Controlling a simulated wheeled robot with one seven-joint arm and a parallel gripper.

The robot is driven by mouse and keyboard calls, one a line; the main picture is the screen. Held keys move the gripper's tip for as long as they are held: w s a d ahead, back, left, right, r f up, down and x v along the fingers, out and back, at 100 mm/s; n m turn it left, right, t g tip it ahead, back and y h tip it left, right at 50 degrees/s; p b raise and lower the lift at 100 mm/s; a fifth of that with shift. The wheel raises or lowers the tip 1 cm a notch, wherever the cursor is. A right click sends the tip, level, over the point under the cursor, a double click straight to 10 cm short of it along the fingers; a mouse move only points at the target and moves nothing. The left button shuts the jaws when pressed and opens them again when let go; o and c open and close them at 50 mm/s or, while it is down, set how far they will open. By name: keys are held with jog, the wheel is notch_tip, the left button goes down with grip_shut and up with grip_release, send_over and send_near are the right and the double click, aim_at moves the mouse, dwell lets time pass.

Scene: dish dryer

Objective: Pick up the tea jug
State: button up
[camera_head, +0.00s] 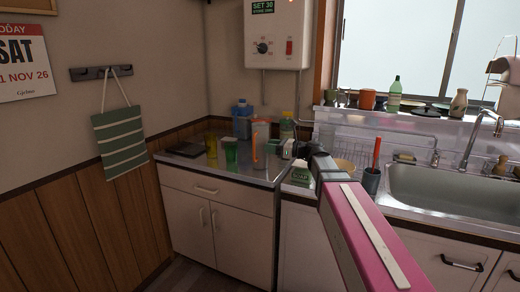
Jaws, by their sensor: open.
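A tall clear jug with an orange handle, which looks like the tea jug (262,134), stands upright on the metal counter (262,176) in the corner. My gripper (284,150) is at the end of my pink arm, just right of the jug and level with its lower half. The gripper is open. Its fingers are small and dark here, and I cannot tell whether they touch the jug. No part of the jug is seen lifted off the counter.
Green (231,151) and yellow (212,146) cups stand left of the jug. A green-and-white carton (300,172) sits below my wrist. The sink (450,190) is at right.

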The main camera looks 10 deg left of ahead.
aim_at(254, 149)
jog(key=shift+w+a+f, duration=0.3)
jog(key=shift+a, duration=0.9)
jog(key=shift+w+a+f, duration=0.25)
jog(key=shift+a+f, duration=0.1)
jog(key=shift+a, duration=0.9)
jog(key=shift+w+a+f, duration=0.3)
jog(key=shift+a, duration=0.9)
grip_shut()
